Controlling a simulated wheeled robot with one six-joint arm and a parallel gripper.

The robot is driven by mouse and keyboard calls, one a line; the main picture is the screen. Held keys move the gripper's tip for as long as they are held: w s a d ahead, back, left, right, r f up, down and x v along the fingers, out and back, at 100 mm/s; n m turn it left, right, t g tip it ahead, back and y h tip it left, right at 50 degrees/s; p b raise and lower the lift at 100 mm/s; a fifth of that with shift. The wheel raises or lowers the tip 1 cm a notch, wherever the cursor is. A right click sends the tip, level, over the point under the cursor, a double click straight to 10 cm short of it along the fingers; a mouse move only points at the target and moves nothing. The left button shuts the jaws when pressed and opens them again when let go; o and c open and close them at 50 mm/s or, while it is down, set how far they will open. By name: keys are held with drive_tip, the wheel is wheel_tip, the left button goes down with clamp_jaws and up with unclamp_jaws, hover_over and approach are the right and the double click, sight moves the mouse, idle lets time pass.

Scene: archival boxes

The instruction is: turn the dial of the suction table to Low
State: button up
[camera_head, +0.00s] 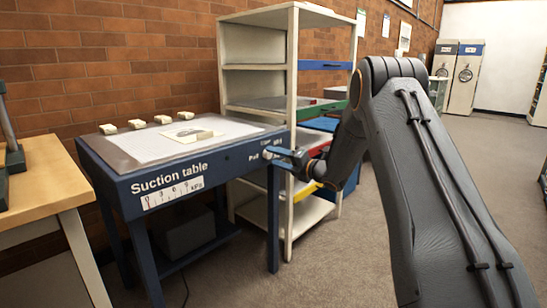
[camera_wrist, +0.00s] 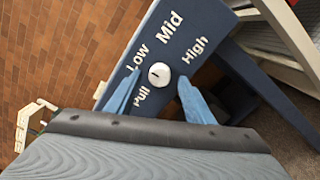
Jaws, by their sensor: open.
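The blue suction table (camera_head: 215,165) stands left of centre in the head view, with a white sheet on its top. Its round white dial (camera_wrist: 159,74) is on the blue panel in the wrist view, with Low, Mid and High printed around it and Pull at lower left. A small dark mark shows on the dial's left part; I cannot tell for sure which label it points to. My gripper (camera_wrist: 158,77) is open, with one blue finger on each side of the dial. I cannot tell whether the fingers touch it. The gripper also shows at the table's right corner (camera_head: 291,156).
A gauge strip marked kPa (camera_head: 172,192) is on the table's front. A cream shelf unit (camera_head: 292,120) with coloured trays stands close behind and right of the table. A wooden table (camera_head: 45,175) is at left. Carpet is open at the front.

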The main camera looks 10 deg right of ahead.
drive_tip(key=v, duration=0.6)
drive_tip(key=shift+p, duration=0.45)
